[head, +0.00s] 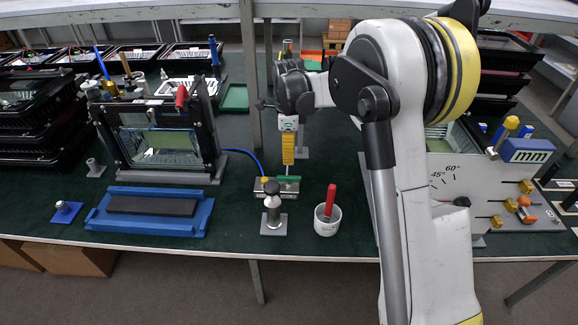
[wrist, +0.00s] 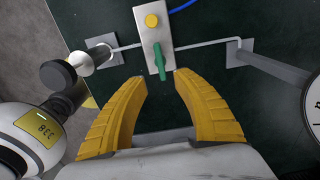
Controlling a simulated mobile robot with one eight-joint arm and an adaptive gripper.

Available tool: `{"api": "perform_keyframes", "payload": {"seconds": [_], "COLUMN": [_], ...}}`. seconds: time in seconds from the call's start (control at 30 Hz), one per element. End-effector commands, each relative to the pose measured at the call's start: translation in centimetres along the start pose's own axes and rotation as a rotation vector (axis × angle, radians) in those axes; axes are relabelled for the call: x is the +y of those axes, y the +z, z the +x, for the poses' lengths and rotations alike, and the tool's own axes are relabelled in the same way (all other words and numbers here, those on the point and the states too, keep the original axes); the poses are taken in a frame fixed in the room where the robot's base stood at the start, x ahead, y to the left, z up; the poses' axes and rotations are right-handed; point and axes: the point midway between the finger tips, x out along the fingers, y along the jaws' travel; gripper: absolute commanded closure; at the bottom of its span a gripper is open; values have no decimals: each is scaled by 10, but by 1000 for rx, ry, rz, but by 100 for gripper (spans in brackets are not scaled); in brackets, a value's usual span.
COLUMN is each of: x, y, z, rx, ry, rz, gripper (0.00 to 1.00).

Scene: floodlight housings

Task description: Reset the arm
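My arm crosses the right half of the head view, bent over the bench. My gripper (head: 288,152) has yellow fingers pointing down above a small metal valve block with a green lever (head: 287,178). In the wrist view my gripper (wrist: 160,88) is open, with a wide gap between the two curved yellow fingers. The valve block (wrist: 153,38) with its green lever (wrist: 160,60) and a yellow button lies just beyond the fingertips. Nothing is held between the fingers.
A black-capped metal post (head: 272,205) and a white cup with a red-handled tool (head: 327,218) stand near the front edge. A glass-fronted housing (head: 165,145) and blue tray (head: 150,212) are at left. An angle-marked panel (head: 455,190) is at right. Dark green bench shows between them.

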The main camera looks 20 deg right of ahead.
Motion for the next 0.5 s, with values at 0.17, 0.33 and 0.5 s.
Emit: {"api": "perform_keyframes", "payload": {"seconds": [0.17, 0.33, 0.5], "x": [0, 0, 0], "y": [0, 0, 0], "z": [-15, -16, -16], "rx": [0, 0, 0], "ry": [0, 0, 0], "rz": [0, 0, 0], "gripper": [66, 66, 66]}}
